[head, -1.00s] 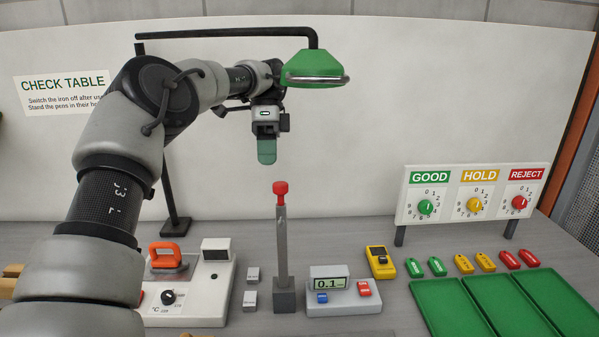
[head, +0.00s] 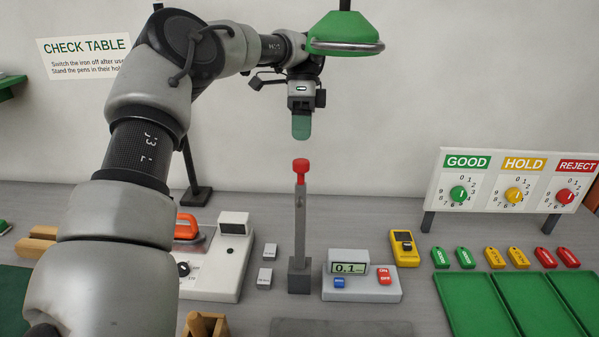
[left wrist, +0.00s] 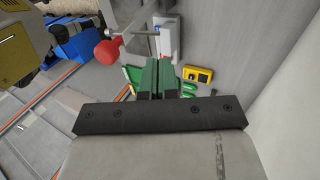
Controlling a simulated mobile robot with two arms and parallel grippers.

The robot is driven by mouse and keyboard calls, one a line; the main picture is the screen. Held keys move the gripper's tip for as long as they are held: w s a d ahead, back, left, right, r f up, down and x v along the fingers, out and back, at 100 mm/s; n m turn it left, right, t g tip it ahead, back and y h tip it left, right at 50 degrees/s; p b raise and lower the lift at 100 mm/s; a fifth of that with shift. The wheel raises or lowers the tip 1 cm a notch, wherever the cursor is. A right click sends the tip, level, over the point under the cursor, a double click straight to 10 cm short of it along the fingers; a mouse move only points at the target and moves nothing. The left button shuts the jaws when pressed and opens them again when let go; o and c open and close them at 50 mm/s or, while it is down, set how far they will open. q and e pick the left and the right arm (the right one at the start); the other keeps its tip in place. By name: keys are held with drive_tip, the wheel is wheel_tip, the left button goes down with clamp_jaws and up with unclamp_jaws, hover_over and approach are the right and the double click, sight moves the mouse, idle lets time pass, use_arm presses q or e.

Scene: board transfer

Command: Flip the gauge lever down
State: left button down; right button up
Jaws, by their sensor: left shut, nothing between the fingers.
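The gauge lever is an upright grey bar (head: 300,225) with a red knob (head: 300,170) on top, rising from a dark block on the table. The digital gauge (head: 349,268) beside it reads about 0.1. My left gripper (head: 301,130) is shut and empty, its green fingers pointing down. In the head view it appears just above the red knob with a small gap. In the left wrist view the red knob (left wrist: 107,53) is up and left of the shut green fingers (left wrist: 157,75), apart from them. My right gripper is not in view.
A green lamp shade (head: 345,32) hangs close to my left wrist. A white station (head: 230,262) with an orange-handled iron stands left of the lever. A yellow meter (head: 404,247), several coloured tags, green trays (head: 470,300) and a dial board (head: 433,190) are on the right.

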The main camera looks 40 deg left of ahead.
sight(298, 173)
use_arm(q)
drive_tip(key=s+d+f+p, duration=0.1)
drive_tip(key=f, duration=0.1)
drive_tip(key=s+d+f+p, duration=0.1)
drive_tip(key=s+f, duration=0.1)
drive_tip(key=s+d+f+p, duration=0.1)
drive_tip(key=s+d, duration=0.1)
drive_tip(key=shift+f, duration=0.4)
drive_tip(key=shift+s+d, duration=0.3)
drive_tip(key=shift+a, duration=0.1)
